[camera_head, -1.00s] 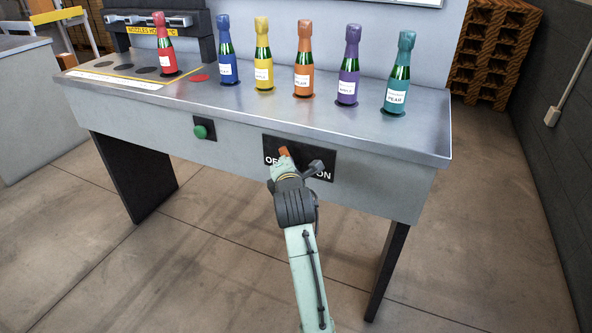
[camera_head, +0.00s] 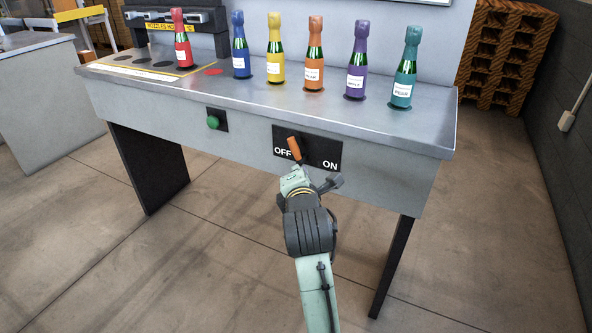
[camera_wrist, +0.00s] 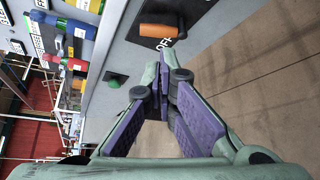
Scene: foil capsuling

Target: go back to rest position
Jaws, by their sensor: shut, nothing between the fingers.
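My gripper (camera_head: 293,176) is shut and empty, just in front of and below the switch panel (camera_head: 322,152) on the table's front. The orange switch handle (camera_head: 294,149) leans up and left, beside the OFF label, and looks apart from my gripper. In the wrist view, my gripper's purple-padded fingers (camera_wrist: 165,75) are close together at their tips. The orange handle (camera_wrist: 158,31) shows beyond the fingertips, on the dark panel.
The metal table (camera_head: 260,108) carries a row of foil-topped bottles, from red (camera_head: 182,50) at left to teal (camera_head: 403,82) at right. A green button (camera_head: 213,122) is left of the panel. The floor in front is clear.

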